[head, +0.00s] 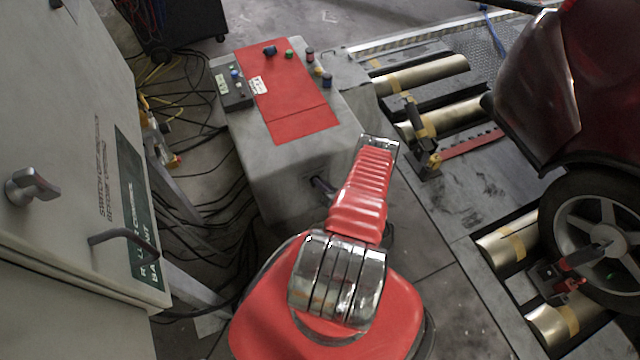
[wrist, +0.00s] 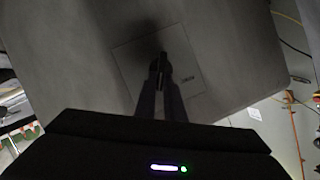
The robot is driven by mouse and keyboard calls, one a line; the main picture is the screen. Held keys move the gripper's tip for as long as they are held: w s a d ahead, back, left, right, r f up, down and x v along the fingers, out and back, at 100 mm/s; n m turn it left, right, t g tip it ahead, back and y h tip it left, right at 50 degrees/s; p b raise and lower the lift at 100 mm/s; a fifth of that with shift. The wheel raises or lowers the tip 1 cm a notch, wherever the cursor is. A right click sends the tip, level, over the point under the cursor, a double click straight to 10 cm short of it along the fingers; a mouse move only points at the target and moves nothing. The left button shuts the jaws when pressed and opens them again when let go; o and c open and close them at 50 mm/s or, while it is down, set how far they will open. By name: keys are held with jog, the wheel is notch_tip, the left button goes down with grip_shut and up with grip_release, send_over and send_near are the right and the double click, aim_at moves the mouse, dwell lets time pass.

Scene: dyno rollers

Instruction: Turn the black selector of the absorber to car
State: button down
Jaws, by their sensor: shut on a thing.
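In the wrist view my gripper (wrist: 161,76) is shut on the black selector (wrist: 162,60), which stands out from a square plate (wrist: 130,62) on a grey face. The selector is small, dark and mostly hidden between the fingertips, so I cannot read its angle. A small label (wrist: 187,79) on the plate's right side is too small to read. In the head view the grey cabinet with a red top (head: 290,115) stands ahead of my arm. My arm covers part of its near face, and the selector is not visible there.
Knobs and buttons (head: 270,51) and a small black box (head: 233,85) sit on the cabinet top. A grey control cabinet (head: 60,150) fills the left. Cables (head: 205,180) lie on the floor between. Rollers (head: 420,75) and a red car (head: 590,90) are at right.

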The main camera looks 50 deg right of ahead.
jog(key=shift+s+d+f+m+t+y, duration=0.1)
jog(key=shift+d+f+m+t+y, duration=0.1)
jog(key=shift+m, duration=0.35)
jog(key=shift+s+d+f+m+t+y, duration=0.1)
jog(key=shift+d+m+t+y, duration=0.1)
jog(key=shift+m, duration=0.35)
jog(key=c, duration=1.8)
grip_release()
jog(key=shift+c, duration=0.2)
jog(key=shift+s+a+r, duration=0.1)
jog(key=v, duration=1.3)
jog(key=shift+s, duration=0.35)
